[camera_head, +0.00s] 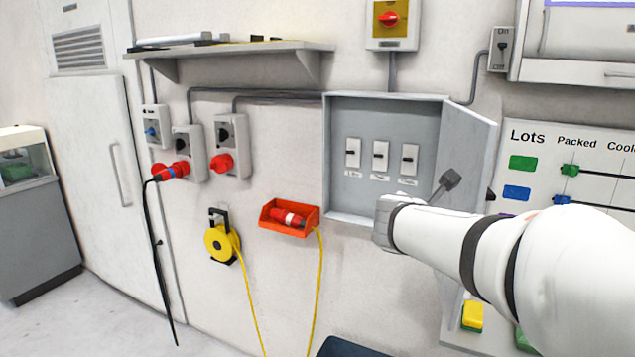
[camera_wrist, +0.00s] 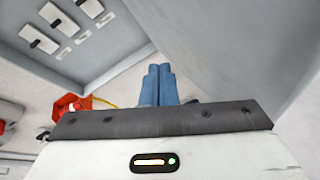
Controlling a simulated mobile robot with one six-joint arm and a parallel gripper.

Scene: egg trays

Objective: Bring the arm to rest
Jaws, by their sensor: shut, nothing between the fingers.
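My arm (camera_head: 490,250) reaches in from the right in the head view, its white end in front of the lower right part of an open grey wall cabinet (camera_head: 335,150). The fingers are hidden in that view. In the wrist view my gripper (camera_wrist: 157,85) shows two blue fingers together, shut with nothing between them. They point into the space between the cabinet, at upper left, and its open door (camera_wrist: 220,40), at right. I cannot tell whether they touch anything.
The cabinet door (camera_head: 470,150) stands open to the right, close to my arm. Three switches (camera_head: 381,155) sit inside the cabinet. An orange bin (camera_head: 270,222) with a red plug and a yellow cable reel (camera_head: 218,243) hang on the wall at left. The floor at lower left is clear.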

